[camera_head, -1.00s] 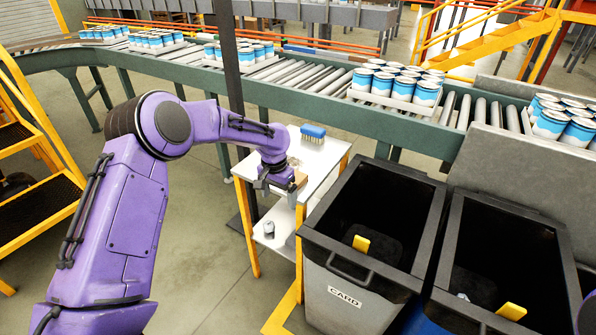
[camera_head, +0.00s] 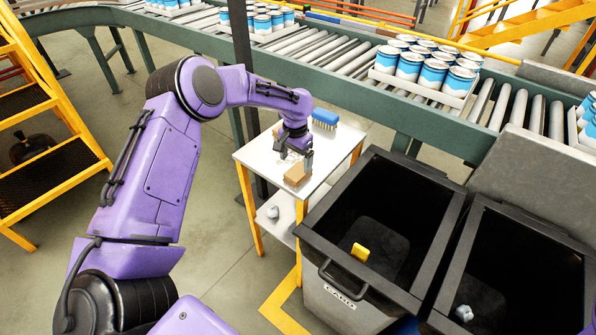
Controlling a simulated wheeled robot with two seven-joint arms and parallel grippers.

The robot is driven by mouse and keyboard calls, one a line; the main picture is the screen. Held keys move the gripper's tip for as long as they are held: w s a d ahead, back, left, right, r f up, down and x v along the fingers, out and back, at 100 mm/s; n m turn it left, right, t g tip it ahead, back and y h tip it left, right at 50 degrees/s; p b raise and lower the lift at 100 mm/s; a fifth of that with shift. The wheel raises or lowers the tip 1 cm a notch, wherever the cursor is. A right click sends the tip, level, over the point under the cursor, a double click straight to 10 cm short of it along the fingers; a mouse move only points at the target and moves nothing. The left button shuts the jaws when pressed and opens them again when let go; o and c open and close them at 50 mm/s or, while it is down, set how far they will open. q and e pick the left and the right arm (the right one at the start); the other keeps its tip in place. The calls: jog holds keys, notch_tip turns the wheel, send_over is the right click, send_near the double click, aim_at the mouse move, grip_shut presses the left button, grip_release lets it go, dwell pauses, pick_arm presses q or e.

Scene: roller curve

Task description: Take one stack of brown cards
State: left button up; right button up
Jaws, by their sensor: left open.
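A small stack of brown cards (camera_head: 297,175) lies on the white top of a small side table (camera_head: 258,158). My left gripper (camera_head: 296,160) points down just above and beside the stack, at its far side. The gripper is open, and nothing shows held in it. Whether a finger touches the stack cannot be told at this size. My right gripper is not in view.
A blue brush (camera_head: 325,119) stands at the table's back. A dark bin labelled CARD (camera_head: 340,292) stands right of the table, with a second bin (camera_head: 477,203) beside it. A roller conveyor (camera_head: 340,63) with trays of cans runs behind.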

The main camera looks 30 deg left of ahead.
aim_at(298, 171)
pick_arm(q)
jog(key=f+p, duration=0.1)
jog(key=f, duration=0.1)
jog(key=w+f, duration=0.1)
jog(key=f, duration=0.2)
jog(key=shift+w+d+p, duration=0.1)
jog(key=shift+d+p, duration=0.1)
jog(key=shift+p, duration=0.2)
jog(key=shift+a+f, duration=0.1)
jog(key=shift+f, duration=0.3)
jog(key=c, duration=1.1)
jog(key=shift+r, duration=0.15)
